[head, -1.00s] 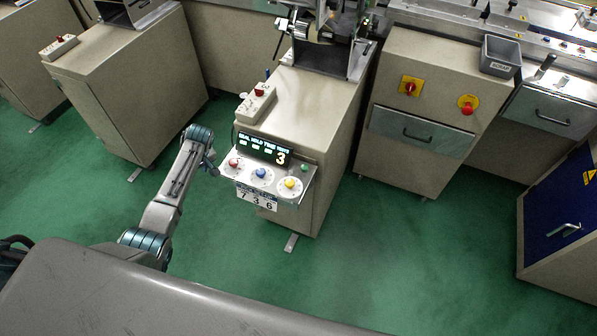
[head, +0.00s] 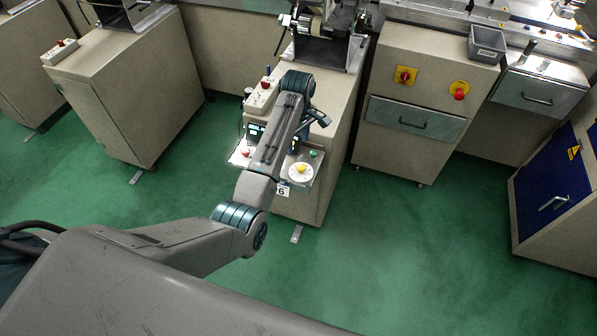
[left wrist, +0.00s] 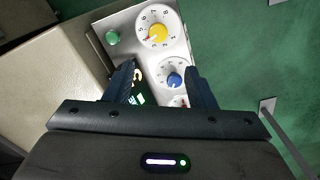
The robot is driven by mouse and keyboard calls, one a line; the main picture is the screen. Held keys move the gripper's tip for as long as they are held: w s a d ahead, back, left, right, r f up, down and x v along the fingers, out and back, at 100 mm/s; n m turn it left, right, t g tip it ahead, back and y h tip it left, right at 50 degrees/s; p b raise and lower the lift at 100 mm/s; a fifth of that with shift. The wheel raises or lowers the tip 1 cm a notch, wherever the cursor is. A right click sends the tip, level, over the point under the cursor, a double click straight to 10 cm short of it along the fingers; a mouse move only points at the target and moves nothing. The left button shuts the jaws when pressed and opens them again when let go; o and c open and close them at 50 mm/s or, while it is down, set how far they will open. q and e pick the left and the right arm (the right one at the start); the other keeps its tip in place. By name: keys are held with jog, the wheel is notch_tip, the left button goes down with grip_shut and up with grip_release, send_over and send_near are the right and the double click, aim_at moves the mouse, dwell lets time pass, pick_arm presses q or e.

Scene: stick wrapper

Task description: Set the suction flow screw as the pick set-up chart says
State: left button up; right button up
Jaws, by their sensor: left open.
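A control panel with round white dials stands on the front of a beige cabinet. The yellow knob (head: 300,168) shows in the head view and on its numbered dial in the left wrist view (left wrist: 158,33). The blue knob (left wrist: 174,80) shows between my left gripper's fingers in the left wrist view; my arm hides it in the head view. The red knob (head: 246,152) is at the panel's left. My left gripper (left wrist: 165,77) is open and empty, over the panel. I cannot tell which knob is the suction flow screw.
A green button (head: 313,154) sits at the panel's right end. The lit display (head: 256,131) is partly covered by my arm. A white box with a red button (head: 262,94) stands on the cabinet. Green floor (head: 390,235) is clear to the right.

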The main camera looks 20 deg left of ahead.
pick_arm(q)
jog(key=p, duration=0.1)
send_over(301, 166)
notch_tip(301, 166, down, 7)
jog(key=shift+d+r, duration=0.1)
notch_tip(301, 166, down, 3)
jog(key=shift+s+f, duration=0.1)
jog(key=shift+s, duration=0.05)
jog(key=shift+f, duration=0.35)
jog(key=shift+c, duration=0.7)
jog(key=c, duration=0.8)
jog(key=shift+p, duration=0.4)
pick_arm(e)
jog(key=shift+w+d+r, duration=0.15)
jog(key=shift+r, duration=0.35)
jog(key=shift+w+d+r, duration=0.15)
jog(key=shift+r, duration=0.3)
